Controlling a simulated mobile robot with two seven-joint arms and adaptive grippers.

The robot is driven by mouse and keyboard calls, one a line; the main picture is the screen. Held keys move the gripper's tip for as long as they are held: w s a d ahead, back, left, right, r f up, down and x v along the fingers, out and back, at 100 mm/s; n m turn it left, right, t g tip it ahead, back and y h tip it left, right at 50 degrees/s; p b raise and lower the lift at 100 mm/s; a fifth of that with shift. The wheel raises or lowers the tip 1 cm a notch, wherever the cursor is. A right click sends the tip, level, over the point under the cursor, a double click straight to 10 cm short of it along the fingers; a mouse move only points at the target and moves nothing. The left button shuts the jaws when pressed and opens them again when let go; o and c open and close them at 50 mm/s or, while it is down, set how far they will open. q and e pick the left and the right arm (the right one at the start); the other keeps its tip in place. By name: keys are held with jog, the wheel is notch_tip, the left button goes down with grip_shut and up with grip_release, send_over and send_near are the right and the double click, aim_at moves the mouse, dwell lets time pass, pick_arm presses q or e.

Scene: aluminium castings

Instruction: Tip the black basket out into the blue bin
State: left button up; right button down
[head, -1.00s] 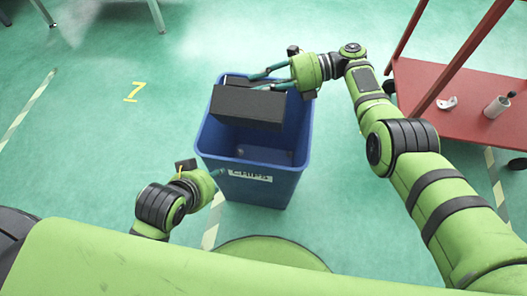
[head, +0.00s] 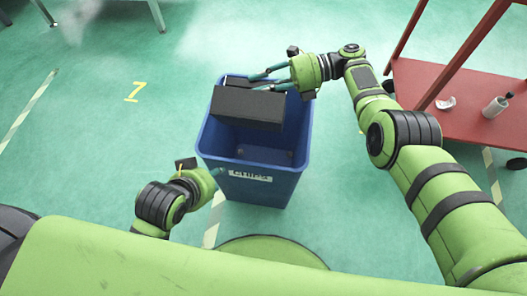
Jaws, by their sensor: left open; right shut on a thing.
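The black basket (head: 248,106) hangs tilted over the far part of the blue bin's mouth, with a flat dark face towards me. Its inside and anything in it are hidden. The blue bin (head: 262,189) stands upright on the floor with a white label on its near wall; small marks show low inside, too small to tell. My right gripper (head: 267,80) is shut on the basket at its far upper side. My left gripper (head: 216,173) is open and empty beside the bin's near left wall, its fingers partly hidden.
A red shelf cart (head: 445,118) stands at the right, bearing a small whitish part (head: 446,103) and a light cylinder (head: 496,106). Table legs (head: 157,14) show at the top left. The green floor left of the bin is clear.

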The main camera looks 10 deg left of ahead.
notch_tip(320, 180, up, 3)
jog(key=shift+r+p, duration=0.1)
jog(key=shift+p, duration=0.65)
notch_tip(320, 180, down, 4)
jog(key=b, duration=0.3)
jog(key=shift+r, duration=0.1)
notch_tip(320, 180, up, 4)
jog(key=p, duration=0.3)
notch_tip(320, 180, down, 4)
jog(key=b, duration=0.3)
pick_arm(q)
jog(key=shift+s+f, duration=0.1)
jog(key=shift+f, duration=0.05)
pick_arm(e)
jog(key=shift+r, duration=0.2)
